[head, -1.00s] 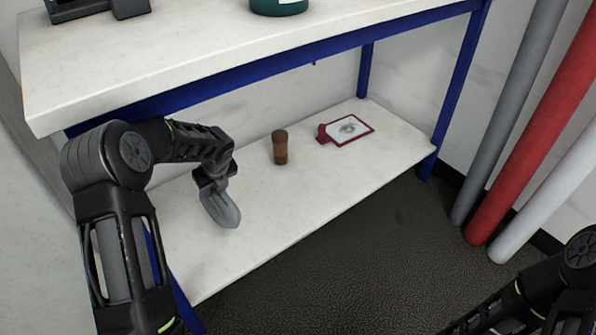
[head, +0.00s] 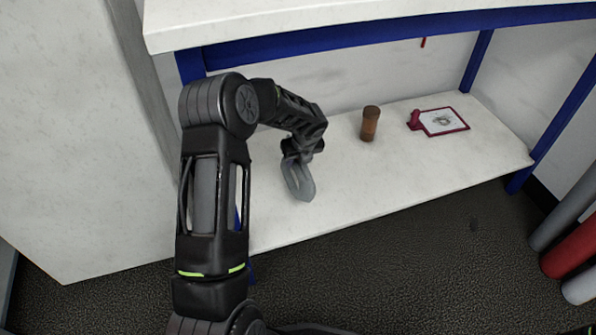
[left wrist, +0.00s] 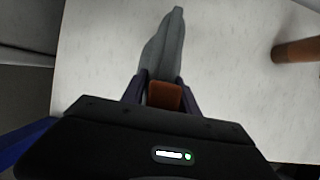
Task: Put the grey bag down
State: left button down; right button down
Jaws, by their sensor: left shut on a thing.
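The grey bag (head: 301,184) is a narrow, flattened grey shape hanging from my left gripper (head: 302,152) over the left part of the lower white shelf (head: 400,178). In the left wrist view the bag (left wrist: 166,48) reaches forward from between the fingers of my left gripper (left wrist: 165,94), which are shut on it. An orange-brown piece shows between the fingers. I cannot tell whether the bag touches the shelf. My right gripper is outside the views.
A brown cylinder (head: 370,124) stands on the shelf right of the bag. A red-framed clipboard (head: 441,121) lies farther right. Blue beams (head: 400,34) and the upper white top (head: 330,18) overhang the shelf. A pale cabinet side (head: 80,130) stands left. Bare shelf lies in front of the cylinder.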

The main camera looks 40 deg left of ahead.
pick_arm(q)
notch_tip(320, 180, down, 5)
jog(key=shift+r+b, duration=0.1)
jog(key=shift+b, duration=1.1)
jog(key=c, duration=1.4)
grip_release()
jog(key=shift+f, duration=0.2)
jog(key=o, duration=0.5)
